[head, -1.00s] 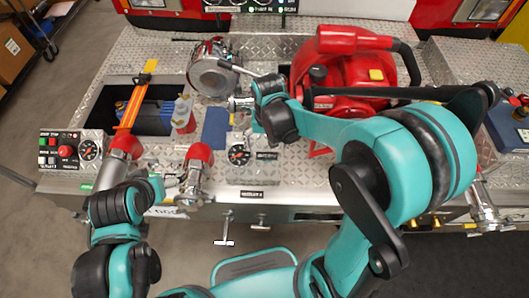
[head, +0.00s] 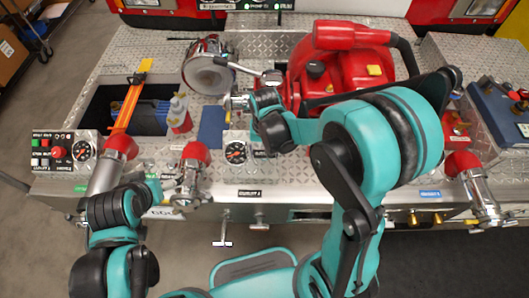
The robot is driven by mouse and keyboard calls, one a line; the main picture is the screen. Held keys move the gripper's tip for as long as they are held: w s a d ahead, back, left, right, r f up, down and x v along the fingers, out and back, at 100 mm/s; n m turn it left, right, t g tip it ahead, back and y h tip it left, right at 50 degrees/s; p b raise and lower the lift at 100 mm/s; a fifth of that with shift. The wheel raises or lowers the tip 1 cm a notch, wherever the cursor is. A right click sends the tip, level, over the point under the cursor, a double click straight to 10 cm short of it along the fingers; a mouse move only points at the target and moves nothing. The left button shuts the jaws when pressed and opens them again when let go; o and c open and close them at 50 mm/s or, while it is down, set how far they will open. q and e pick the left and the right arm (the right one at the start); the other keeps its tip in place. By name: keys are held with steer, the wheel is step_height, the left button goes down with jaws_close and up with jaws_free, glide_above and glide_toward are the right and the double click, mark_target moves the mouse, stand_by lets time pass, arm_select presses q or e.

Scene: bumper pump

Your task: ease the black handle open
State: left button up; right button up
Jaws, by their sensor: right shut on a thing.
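My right gripper (head: 236,102) is at the panel just below the chrome nozzle. It is shut on a small part there, which I take to be the black handle. The gripper hides most of that part, so its exact angle is unclear. My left gripper (head: 168,187) is low at the left, beside a chrome outlet with a red collar (head: 195,153). Its fingers are too small to tell whether they are open.
A chrome nozzle (head: 207,70) with a lever running right stands behind my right gripper. A red pump unit (head: 345,72) stands to its right. A round gauge (head: 235,152) is below. A white and red bottle (head: 180,113) stands left, near a dark recess.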

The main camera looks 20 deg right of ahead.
steer(key=r+p, duration=0.1)
steer(key=s+r+p, duration=0.1)
steer(key=r, duration=0.1)
steer(key=s+r+p, duration=0.1)
steer(key=shift+s+a+r, duration=0.2)
steer(key=shift+a, duration=0.15)
steer(key=shift+f, duration=0.1)
steer(key=o, duration=1.7)
step_height(320, 180, up, 12)
